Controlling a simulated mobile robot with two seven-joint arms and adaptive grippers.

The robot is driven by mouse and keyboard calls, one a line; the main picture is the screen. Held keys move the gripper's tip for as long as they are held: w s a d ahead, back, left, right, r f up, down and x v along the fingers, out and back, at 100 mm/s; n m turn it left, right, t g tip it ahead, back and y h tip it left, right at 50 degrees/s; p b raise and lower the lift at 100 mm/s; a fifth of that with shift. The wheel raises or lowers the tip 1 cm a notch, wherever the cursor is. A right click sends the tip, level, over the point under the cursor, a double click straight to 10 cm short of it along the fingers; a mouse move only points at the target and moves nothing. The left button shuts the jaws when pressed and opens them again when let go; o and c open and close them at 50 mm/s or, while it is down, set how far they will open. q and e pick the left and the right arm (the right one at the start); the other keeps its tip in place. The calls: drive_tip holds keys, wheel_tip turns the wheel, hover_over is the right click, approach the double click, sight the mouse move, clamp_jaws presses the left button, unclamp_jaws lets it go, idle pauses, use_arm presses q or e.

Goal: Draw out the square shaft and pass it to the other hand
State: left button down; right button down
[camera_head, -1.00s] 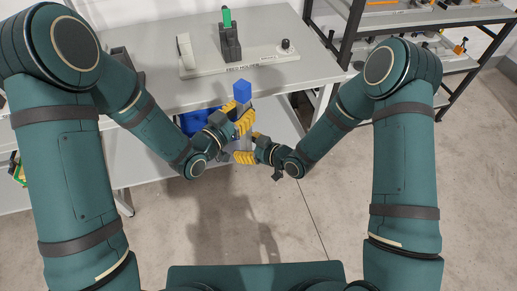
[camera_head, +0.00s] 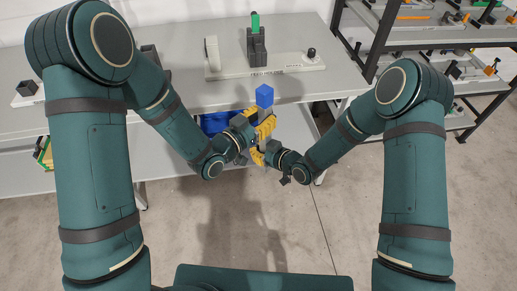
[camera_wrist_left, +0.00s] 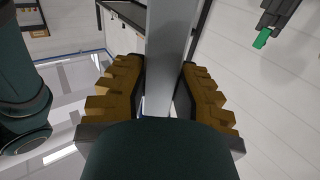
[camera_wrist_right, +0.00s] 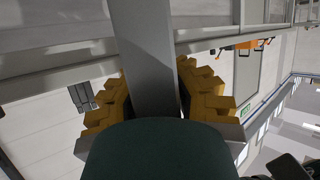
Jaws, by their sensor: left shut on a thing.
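The grey square shaft (camera_head: 262,114) has a blue cube (camera_head: 264,94) at its upper end. It is held off the table, in front of its edge, and leans slightly. My left gripper (camera_head: 258,131) is shut on the shaft just below the blue cube. In the left wrist view the shaft (camera_wrist_left: 170,50) runs between its yellow fingers. My right gripper (camera_head: 262,158) is lower, with its fingers around the shaft. In the right wrist view the shaft (camera_wrist_right: 145,55) lies between its fingers, close to both pads; whether they grip it is unclear.
A grey table (camera_head: 180,100) lies beyond the grippers. On it a pale board (camera_head: 290,66) carries a dark stepped block (camera_head: 256,45) with a green top. A blue bin (camera_head: 214,124) shows below the table's edge. A dark shelf rack (camera_head: 380,35) stands at the right. Floor at lower right is clear.

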use_arm(q)
drive_tip(key=shift+d, duration=0.1)
drive_tip(key=c, duration=0.8)
unclamp_jaws()
drive_tip(key=v, duration=0.7)
drive_tip(key=s+a+f+n+g+y, duration=0.1)
drive_tip(key=a+f+n+g+y, duration=0.15)
drive_tip(key=f, duration=0.45)
drive_tip(key=s+a+f+n+g+y, duration=0.1)
drive_tip(key=s+f+n+g+y, duration=0.2)
drive_tip(key=f, duration=0.5)
drive_tip(key=s+f+n+g+y, duration=0.2)
drive_tip(key=s+f+n+g, duration=0.2)
drive_tip(key=s+f+g, duration=0.2)
drive_tip(key=s+f, duration=0.2)
drive_tip(key=s, duration=0.1)
drive_tip(key=shift+d+g, duration=0.15)
drive_tip(key=shift+g, duration=0.2)
